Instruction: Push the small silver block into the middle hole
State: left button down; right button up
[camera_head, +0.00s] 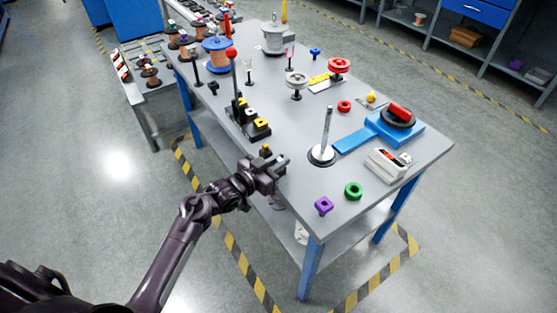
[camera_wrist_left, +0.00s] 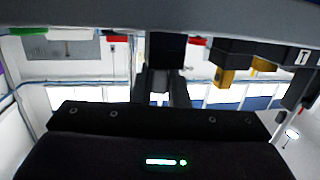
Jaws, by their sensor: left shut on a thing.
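My left gripper (camera_head: 281,163) is at the near left edge of the table. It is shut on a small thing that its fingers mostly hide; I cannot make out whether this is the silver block. In the left wrist view the dark fingers (camera_wrist_left: 162,88) are close together at the middle. A black fixture (camera_head: 248,117) with yellow parts stands on the table just beyond the gripper, apart from it. Its holes cannot be made out. A small yellow-gold piece (camera_head: 266,149) shows by the gripper. My right gripper is not in view.
A red-knobbed lever (camera_head: 232,55) rises behind the fixture.

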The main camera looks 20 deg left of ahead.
pick_arm(q)
jog(key=c, duration=1.4)
grip_release()
jog(key=shift+f, duration=0.15)
jog(key=shift+f+b, duration=0.3)
jog(key=shift+b, duration=0.35)
jog(key=v, duration=0.7)
jog(key=shift+s+r, duration=0.4)
jog(key=shift+s, duration=0.05)
jog(key=shift+d, duration=0.1)
